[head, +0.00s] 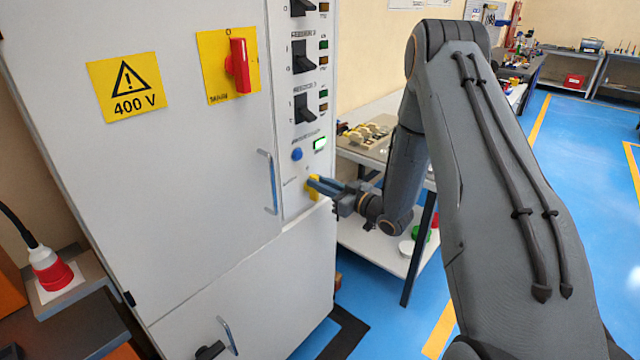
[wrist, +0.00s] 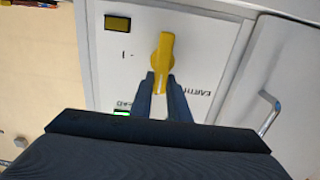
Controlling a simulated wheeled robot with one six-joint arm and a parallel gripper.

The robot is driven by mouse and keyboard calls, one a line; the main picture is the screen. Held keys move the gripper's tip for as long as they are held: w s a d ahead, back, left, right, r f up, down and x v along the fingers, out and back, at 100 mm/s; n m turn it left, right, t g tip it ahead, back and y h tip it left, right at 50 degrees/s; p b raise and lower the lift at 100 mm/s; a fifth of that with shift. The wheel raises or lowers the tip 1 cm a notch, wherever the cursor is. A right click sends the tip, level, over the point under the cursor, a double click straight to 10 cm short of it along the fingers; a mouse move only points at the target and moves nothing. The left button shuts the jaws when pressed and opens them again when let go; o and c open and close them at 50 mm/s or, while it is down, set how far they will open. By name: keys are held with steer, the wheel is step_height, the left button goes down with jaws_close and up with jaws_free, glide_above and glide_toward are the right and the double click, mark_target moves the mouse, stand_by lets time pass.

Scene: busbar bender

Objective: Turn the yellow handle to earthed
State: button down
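The yellow handle (wrist: 164,50) is on the grey cabinet panel in the wrist view, its long axis running nearly up and down the picture. An upside-down label reading EARTH, partly hidden, is at its lower right, and an "I" mark is at its left. The two dark fingers of my gripper (wrist: 160,82) lie on either side of the handle's lower end, close against it. In the head view the handle (head: 313,187) shows as a small yellow piece low on the panel, partly covered by my gripper (head: 320,186).
A green lamp (head: 320,143) and blue button (head: 297,154) sit above the handle, with black switches (head: 304,108) higher. A vertical door pull (head: 268,182) stands just left. A red rotary switch (head: 239,65) is at upper left. A bench (head: 372,243) stands right behind my arm.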

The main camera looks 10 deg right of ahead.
steer(key=shift+w+m, duration=0.1)
steer(key=shift+m, duration=0.2)
steer(key=f+m, duration=0.1)
steer(key=m, duration=0.4)
steer(key=w+d+m+b, duration=0.1)
steer(key=m, duration=0.5)
steer(key=d+f+m, duration=0.1)
steer(key=m, duration=0.5)
steer(key=shift+w+d+f+b, duration=0.15)
steer(key=shift+w+f+b, duration=0.15)
steer(key=shift+b, duration=0.1)
steer(key=shift+m, duration=0.3)
steer(key=c, duration=1.7)
jaws_free()
steer(key=shift+s, duration=0.1)
